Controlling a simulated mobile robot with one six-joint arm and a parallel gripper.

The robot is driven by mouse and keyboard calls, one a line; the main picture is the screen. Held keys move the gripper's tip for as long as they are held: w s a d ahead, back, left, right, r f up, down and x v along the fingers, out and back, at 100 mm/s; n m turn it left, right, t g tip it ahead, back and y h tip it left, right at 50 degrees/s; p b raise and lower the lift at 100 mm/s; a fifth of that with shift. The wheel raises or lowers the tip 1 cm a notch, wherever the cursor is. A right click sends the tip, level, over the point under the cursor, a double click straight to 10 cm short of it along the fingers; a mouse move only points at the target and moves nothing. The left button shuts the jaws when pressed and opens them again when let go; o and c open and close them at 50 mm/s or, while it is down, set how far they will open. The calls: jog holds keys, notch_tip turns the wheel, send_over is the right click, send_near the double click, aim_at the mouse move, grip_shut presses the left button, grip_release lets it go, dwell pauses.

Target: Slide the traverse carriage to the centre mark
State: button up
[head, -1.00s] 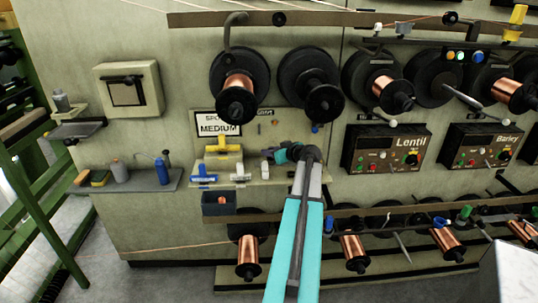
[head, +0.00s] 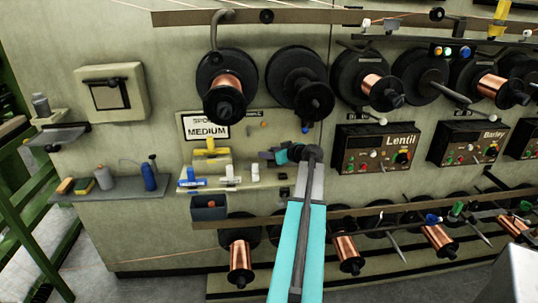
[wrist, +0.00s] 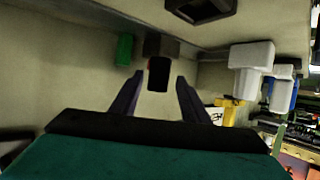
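My gripper (head: 270,156) is in front of the wall panel in the head view, beside a shelf of coloured handles. In the wrist view my gripper (wrist: 158,92) has its two dark fingers apart, with nothing held. A black knob (wrist: 158,75) on a dark block shows ahead between the fingers, seemingly apart from them. A small green piece (wrist: 125,48) is left of it. I cannot tell whether the knob belongs to the traverse carriage. An upper rail (head: 300,18) and a lower rail (head: 350,212) cross the machine. I cannot make out the centre mark.
Yellow (head: 211,148), blue (head: 192,179) and white (head: 230,177) handles stand left of my gripper, above a dark bin (head: 208,208). Copper spools (head: 227,95) stick out above and below. The Lentil control box (head: 376,148) is to the right. Bottles stand on a left shelf (head: 125,189).

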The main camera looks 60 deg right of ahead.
jog(key=shift+s, duration=0.1)
jog(key=shift+s+a, duration=0.1)
jog(key=shift+s, duration=0.05)
jog(key=b+v, duration=0.2)
jog(key=v, duration=1.1)
jog(key=shift+s+r, duration=0.15)
jog(key=shift+s, duration=0.1)
